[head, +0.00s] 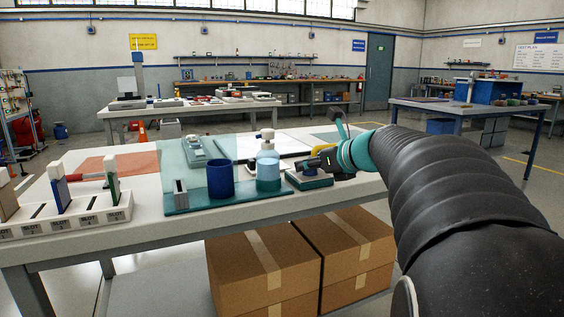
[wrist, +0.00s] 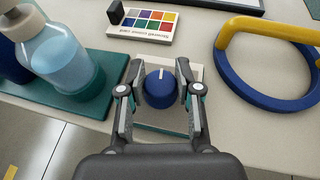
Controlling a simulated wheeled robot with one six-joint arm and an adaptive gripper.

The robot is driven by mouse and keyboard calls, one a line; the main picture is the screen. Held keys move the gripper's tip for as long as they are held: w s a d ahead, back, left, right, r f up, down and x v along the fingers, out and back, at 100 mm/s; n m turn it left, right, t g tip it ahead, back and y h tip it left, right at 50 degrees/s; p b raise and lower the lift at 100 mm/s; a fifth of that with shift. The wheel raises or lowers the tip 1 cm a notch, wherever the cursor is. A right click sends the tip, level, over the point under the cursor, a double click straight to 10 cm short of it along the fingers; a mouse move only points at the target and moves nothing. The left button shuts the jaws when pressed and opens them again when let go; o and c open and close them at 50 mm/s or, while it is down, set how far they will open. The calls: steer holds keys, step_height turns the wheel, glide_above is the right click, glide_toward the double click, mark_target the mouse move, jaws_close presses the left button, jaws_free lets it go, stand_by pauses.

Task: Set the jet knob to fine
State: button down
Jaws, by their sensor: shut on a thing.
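The jet knob (wrist: 161,90) is a round blue knob with a short white pointer line. In the wrist view the line points almost straight to the top of the picture. The knob sits on a pale plate (wrist: 197,72) with a teal base. My gripper (wrist: 157,78) has one finger on each side of the knob and is shut on it. No setting labels are readable around it. In the head view my gripper (head: 326,160) is low over the teal-based block (head: 309,181) near the table's front edge, and it hides the knob.
A clear bottle (wrist: 68,60) of blue liquid stands left of the knob on a teal mat (wrist: 88,103). A colour card (wrist: 147,32) lies behind. A blue ring (wrist: 228,75) with a yellow handle lies right. A blue cup (head: 221,180) stands beside the bottle.

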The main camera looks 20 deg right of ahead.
steer(key=n+g+y+p, duration=0.2)
steer(key=n+y+p, duration=0.1)
steer(key=n+y, duration=0.1)
steer(key=shift+d+r+y, duration=0.1)
steer(key=shift+y, duration=0.2)
steer(key=n+g+y, duration=0.2)
steer(key=n, duration=0.1)
steer(key=shift+n+g+y, duration=1.1)
steer(key=shift+n+g, duration=0.7)
steer(key=shift+g, duration=0.3)
steer(key=c, duration=0.8)
jaws_free()
steer(key=v, duration=0.7)
steer(key=shift+d, duration=0.2)
